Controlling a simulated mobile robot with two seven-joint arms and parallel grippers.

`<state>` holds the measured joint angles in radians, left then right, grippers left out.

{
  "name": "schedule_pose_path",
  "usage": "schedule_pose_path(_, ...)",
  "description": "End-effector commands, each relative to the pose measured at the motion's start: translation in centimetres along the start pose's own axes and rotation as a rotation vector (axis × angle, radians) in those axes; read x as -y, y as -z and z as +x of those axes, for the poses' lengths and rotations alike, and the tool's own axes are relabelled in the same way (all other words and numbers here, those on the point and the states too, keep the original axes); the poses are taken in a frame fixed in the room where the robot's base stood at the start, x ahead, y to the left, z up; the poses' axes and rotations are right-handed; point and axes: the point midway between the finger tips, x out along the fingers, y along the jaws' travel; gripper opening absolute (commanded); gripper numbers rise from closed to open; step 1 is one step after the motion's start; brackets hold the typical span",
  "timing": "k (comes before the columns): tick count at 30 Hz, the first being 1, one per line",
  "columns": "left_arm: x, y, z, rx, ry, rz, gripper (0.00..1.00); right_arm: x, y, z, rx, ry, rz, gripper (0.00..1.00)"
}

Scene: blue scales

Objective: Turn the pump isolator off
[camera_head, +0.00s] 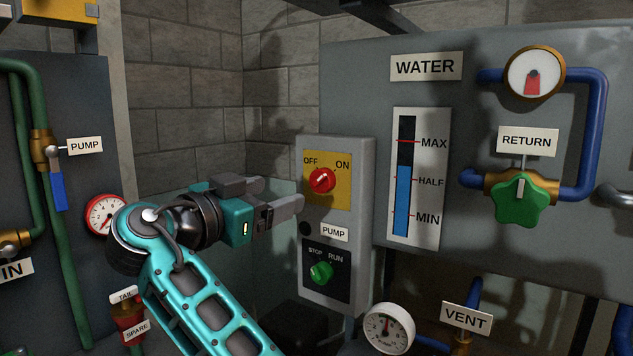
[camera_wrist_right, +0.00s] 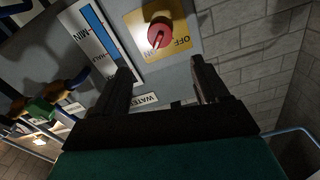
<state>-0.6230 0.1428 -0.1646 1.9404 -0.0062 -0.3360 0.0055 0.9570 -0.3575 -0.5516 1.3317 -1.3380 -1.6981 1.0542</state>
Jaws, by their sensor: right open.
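The pump isolator is a red rotary knob (camera_head: 322,180) on a yellow OFF/ON plate (camera_head: 343,200) at the top of a grey switch box (camera_head: 365,165). A small pale mark shows on the knob; I cannot tell surely which word it points to. My right gripper (camera_head: 282,195) is open and empty, just left of the box and facing it. In the right wrist view the red knob (camera_wrist_right: 160,35) lies beyond the open fingertips (camera_wrist_right: 158,68), apart from them and between their lines. My left gripper is not in view.
Below the isolator is a green STOP/RUN knob (camera_head: 321,273) under a PUMP label (camera_head: 334,233). A water level gauge (camera_head: 418,180) and a green RETURN valve (camera_head: 520,202) are to the right. A blue-handled PUMP valve (camera_head: 58,190) and a dial (camera_head: 104,214) are at left.

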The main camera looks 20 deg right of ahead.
Motion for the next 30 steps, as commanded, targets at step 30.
schedule_pose_path(30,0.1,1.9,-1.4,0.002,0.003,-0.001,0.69,0.0,-0.1,11.9,0.002,0.002,-0.003,0.74)
